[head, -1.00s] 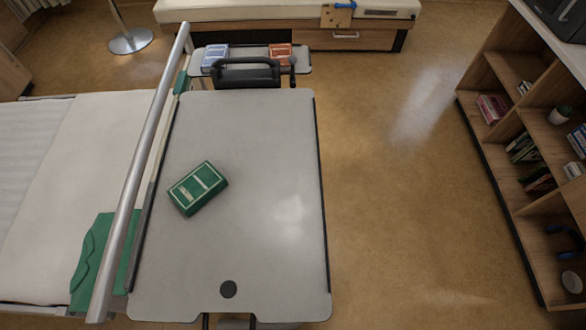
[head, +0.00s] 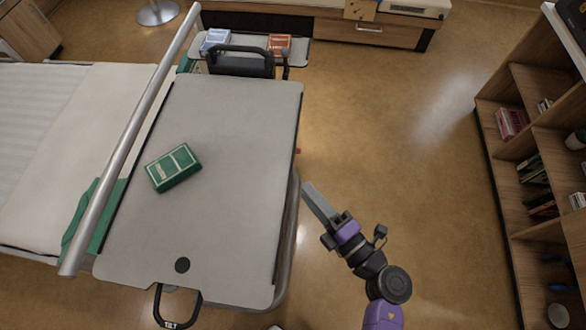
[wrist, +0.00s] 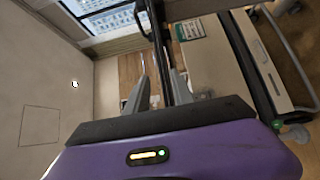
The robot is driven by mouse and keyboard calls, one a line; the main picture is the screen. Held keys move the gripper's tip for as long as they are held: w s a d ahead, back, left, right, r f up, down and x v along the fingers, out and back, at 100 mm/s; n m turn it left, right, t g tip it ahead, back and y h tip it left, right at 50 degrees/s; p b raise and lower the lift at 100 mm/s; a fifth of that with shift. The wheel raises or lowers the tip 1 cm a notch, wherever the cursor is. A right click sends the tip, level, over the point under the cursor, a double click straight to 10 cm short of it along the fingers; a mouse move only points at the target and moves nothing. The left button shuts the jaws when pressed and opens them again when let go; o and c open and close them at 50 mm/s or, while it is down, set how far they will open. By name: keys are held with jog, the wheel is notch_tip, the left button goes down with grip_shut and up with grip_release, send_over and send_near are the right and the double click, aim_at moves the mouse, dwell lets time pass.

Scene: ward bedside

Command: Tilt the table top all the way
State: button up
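The grey table top (head: 215,220) lies beside the bed and looks about level. A green box (head: 173,168) rests on its left half. A black loop handle marked TILT (head: 178,308) hangs at the near edge, below a dark round spot (head: 182,265). My gripper (head: 306,188) is off the right edge of the table top, apart from the handle and empty. In the wrist view my two grey fingers (wrist: 161,82) stand apart with a gap between them. The green box also shows there (wrist: 192,29), beyond the fingers.
A silver bed rail (head: 130,140) runs along the table's left side. A bookshelf (head: 510,150) is at right. Floor between is clear.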

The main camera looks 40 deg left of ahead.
aim_at(290, 171)
jog(key=shift+x, duration=4)
jog(key=shift+s, duration=0.1)
jog(key=c, duration=0.6)
grip_shut()
